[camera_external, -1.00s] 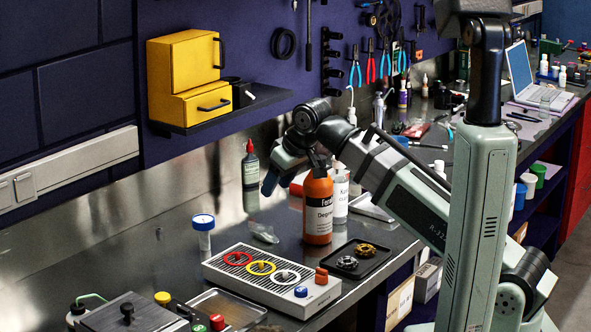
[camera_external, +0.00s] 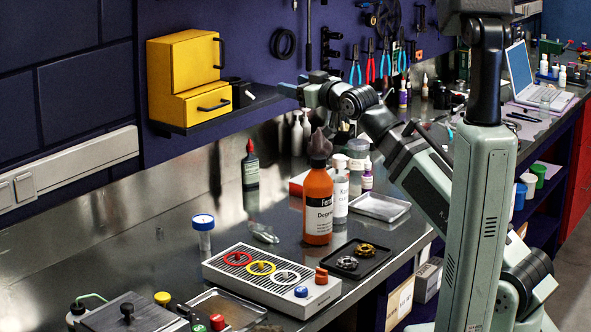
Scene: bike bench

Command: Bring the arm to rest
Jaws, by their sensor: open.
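My gripper (camera_external: 291,88) is raised above the bench, level with the wall shelf and just right of its end. It is small in this view, pointing left, with no object visible in it. The arm reaches up and left from its base at the right. The orange degreaser bottle (camera_external: 318,205) stands upright on the bench below the gripper, apart from it.
A shelf (camera_external: 262,100) with a yellow cabinet (camera_external: 188,78) is close to the gripper's left. On the bench (camera_external: 150,245) stand a white tray with coloured rings (camera_external: 272,280), a black tray (camera_external: 372,268) with metal parts, and a blue-capped container (camera_external: 203,232).

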